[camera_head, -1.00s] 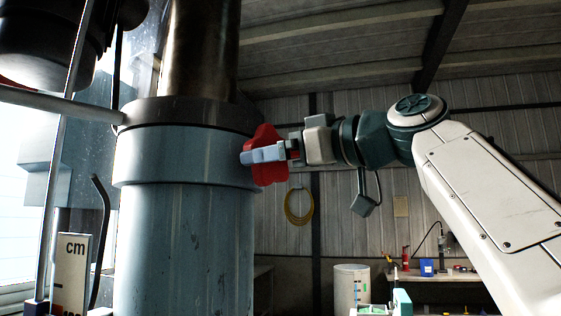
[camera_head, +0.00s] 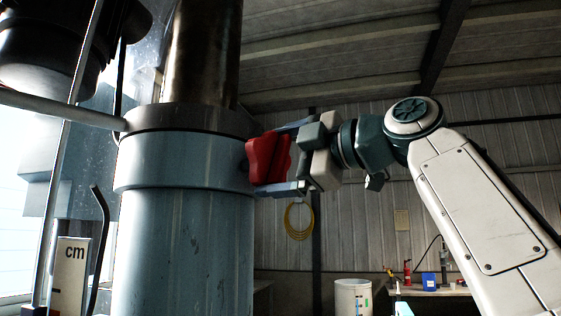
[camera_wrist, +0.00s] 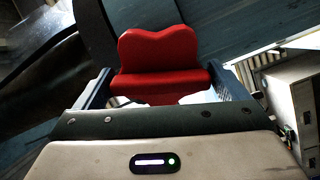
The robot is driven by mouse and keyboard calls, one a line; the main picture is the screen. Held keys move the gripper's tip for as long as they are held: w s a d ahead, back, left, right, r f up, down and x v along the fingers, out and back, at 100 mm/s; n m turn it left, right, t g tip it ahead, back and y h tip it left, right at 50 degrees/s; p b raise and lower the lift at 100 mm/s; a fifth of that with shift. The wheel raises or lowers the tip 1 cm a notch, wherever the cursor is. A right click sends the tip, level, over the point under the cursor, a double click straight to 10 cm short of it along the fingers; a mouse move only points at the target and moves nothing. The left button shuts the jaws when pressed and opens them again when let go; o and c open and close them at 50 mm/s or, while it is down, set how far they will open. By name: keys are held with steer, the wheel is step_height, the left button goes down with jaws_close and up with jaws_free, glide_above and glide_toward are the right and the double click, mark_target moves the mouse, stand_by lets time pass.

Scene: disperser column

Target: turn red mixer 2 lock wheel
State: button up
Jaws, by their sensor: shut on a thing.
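The red lock wheel (camera_head: 266,158) sits on the right side of the blue-grey column (camera_head: 185,215), at its upper collar. It has a lobed edge. My gripper (camera_head: 282,157) reaches it from the right, with one finger above the wheel and one below it. In the wrist view the red wheel (camera_wrist: 163,62) fills the space between the two blue-grey fingers of my gripper (camera_wrist: 165,90). The gripper is shut on the wheel. The wheel's mount on the column is mostly hidden.
A ruler marked cm (camera_head: 70,270) and a bent black rod (camera_head: 101,240) stand left of the column. A white bucket (camera_head: 352,297) and a workbench (camera_head: 435,291) are at the lower right. A yellow coil (camera_head: 299,221) hangs on the back wall.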

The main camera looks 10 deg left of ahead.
steer(key=n, duration=0.5)
steer(key=shift+n, duration=0.3)
stand_by(0.4)
steer(key=o, duration=0.6)
steer(key=shift+o, duration=0.2)
steer(key=shift+d, duration=0.1)
steer(key=b+v, duration=0.2)
steer(key=v, duration=1.1)
steer(key=shift+s+d, duration=0.25)
